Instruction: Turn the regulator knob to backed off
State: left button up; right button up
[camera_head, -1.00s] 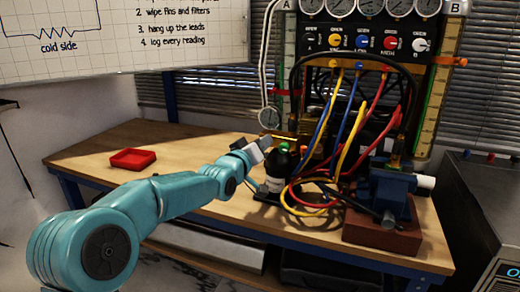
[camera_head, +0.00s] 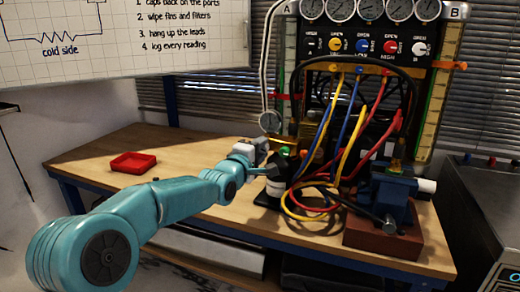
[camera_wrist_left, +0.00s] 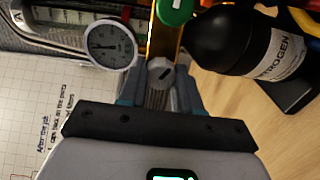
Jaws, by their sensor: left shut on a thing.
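The regulator knob (camera_wrist_left: 160,73) is a small grey knob with a dark mark on its face, in the left wrist view. It sits between the fingers of my left gripper (camera_wrist_left: 160,88), which is shut on it. In the head view my left gripper (camera_head: 266,152) is at the bottle's top, below the round gauge, and the knob is too small to make out. The round white gauge (camera_wrist_left: 110,44) is beside the knob. The black nitrogen bottle (camera_wrist_left: 232,40) with a white label stands close on the other side. My right gripper is not in view.
A green knob (camera_wrist_left: 176,10) is close to the fingers. Blue, yellow and red hoses (camera_head: 325,190) loop beside the bottle. A blue vise (camera_head: 392,195) stands at the right. A red tray (camera_head: 133,162) lies on the bench's left, with bare wood around it.

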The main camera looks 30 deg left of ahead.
pick_arm(q)
jog(key=n, duration=0.5)
jog(key=shift+n, duration=0.3)
dwell(0.4)
jog(key=o, duration=1)
jog(key=shift+o, duration=0.2)
jog(key=s+d, duration=0.2)
jog(key=s, duration=1.4)
jog(key=shift+d+b, duration=0.2)
jog(key=shift+b, duration=0.1)
jog(key=shift+f, duration=0.1)
